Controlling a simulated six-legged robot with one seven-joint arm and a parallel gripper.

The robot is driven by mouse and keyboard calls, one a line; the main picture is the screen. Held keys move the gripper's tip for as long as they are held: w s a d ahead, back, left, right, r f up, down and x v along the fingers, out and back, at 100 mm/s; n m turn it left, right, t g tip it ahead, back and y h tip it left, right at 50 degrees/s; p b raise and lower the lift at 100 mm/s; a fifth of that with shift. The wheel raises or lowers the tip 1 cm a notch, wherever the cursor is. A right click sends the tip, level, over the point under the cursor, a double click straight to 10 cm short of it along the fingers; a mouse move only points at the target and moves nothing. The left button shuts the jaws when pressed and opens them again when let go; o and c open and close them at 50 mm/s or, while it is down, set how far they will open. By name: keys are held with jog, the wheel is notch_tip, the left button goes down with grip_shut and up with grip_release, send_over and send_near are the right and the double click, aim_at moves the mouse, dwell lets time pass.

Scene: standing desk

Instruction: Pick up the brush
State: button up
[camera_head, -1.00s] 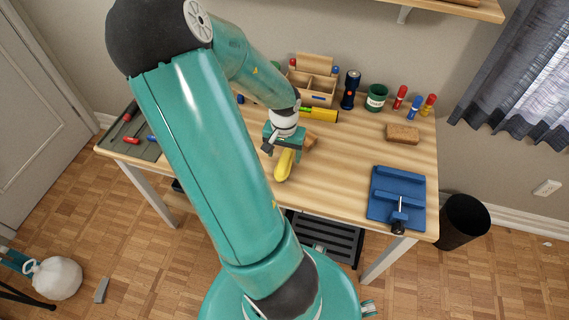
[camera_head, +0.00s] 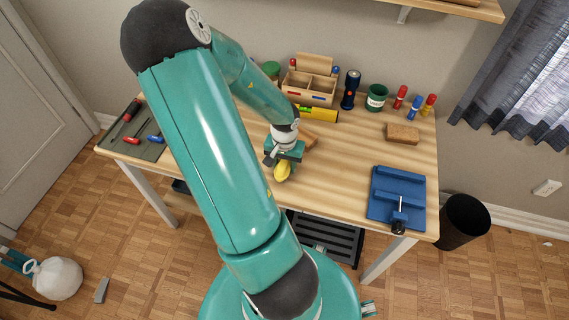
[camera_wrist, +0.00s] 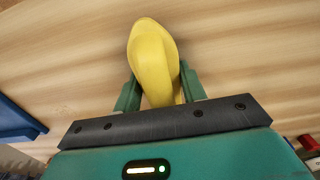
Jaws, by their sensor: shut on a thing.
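The brush shows as a yellow, rounded handle (camera_head: 282,172) at the front middle of the desk in the head view. In the wrist view the yellow handle (camera_wrist: 153,55) stands between the two green fingers and points away from the palm. My gripper (camera_wrist: 158,90) is shut on this handle, a finger on each side. In the head view my gripper (camera_head: 285,158) is over the desk and hides part of the brush. A brown part (camera_head: 308,137) shows just behind the gripper; I cannot tell whether it belongs to the brush. Whether the brush is clear of the desk is unclear.
A blue vise (camera_head: 397,190) is at the desk's front right, with a brown sponge-like block (camera_head: 402,134) behind it. A yellow level (camera_head: 318,114), wooden organizer (camera_head: 310,87) and flashlight (camera_head: 350,90) line the back. A tool tray (camera_head: 135,135) is at left. The desktop right of my gripper is clear.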

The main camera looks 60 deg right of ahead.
jog(key=shift+r, duration=0.55)
notch_tip(320, 180, up, 2)
jog(key=shift+w+a+r, duration=0.1)
jog(key=shift+a+r, duration=0.05)
jog(key=shift+r, duration=0.1)
jog(key=a+r, duration=0.4)
jog(key=r, duration=0.1)
jog(key=shift+w+a, duration=0.15)
jog(key=shift+w, duration=0.2)
jog(key=shift+w+a+r, duration=0.2)
jog(key=shift+a+r, duration=0.55)
jog(key=shift+a, duration=0.8)
jog(key=shift+w+a+r, duration=0.2)
jog(key=shift+a+r, duration=0.5)
jog(key=shift+a, duration=0.8)
jog(key=shift+w+a+r, duration=0.2)
jog(key=shift+a+r, duration=0.55)
jog(key=shift+a, duration=0.8)
